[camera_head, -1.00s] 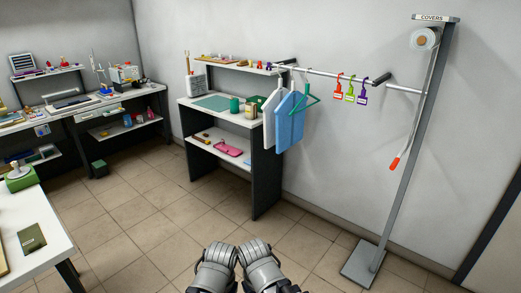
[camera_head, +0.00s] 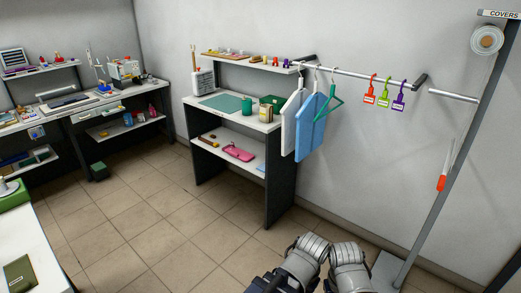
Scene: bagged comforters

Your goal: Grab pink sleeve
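A flat pink item (camera_head: 238,153), which looks like the pink sleeve, lies on the lower shelf (camera_head: 215,142) of the workbench in the middle. My two grey arm parts (camera_head: 325,262) show side by side at the bottom, right of centre, well short of the bench. No gripper fingers can be made out on either arm. Nothing touches the pink item.
White and blue bagged items (camera_head: 312,125) hang from a rail (camera_head: 345,72) beside the bench. Red, green and purple tags hang further right. A tall grey post (camera_head: 440,170) stands at the right. A white table (camera_head: 30,255) is at the lower left. The tiled floor (camera_head: 170,220) before the bench is clear.

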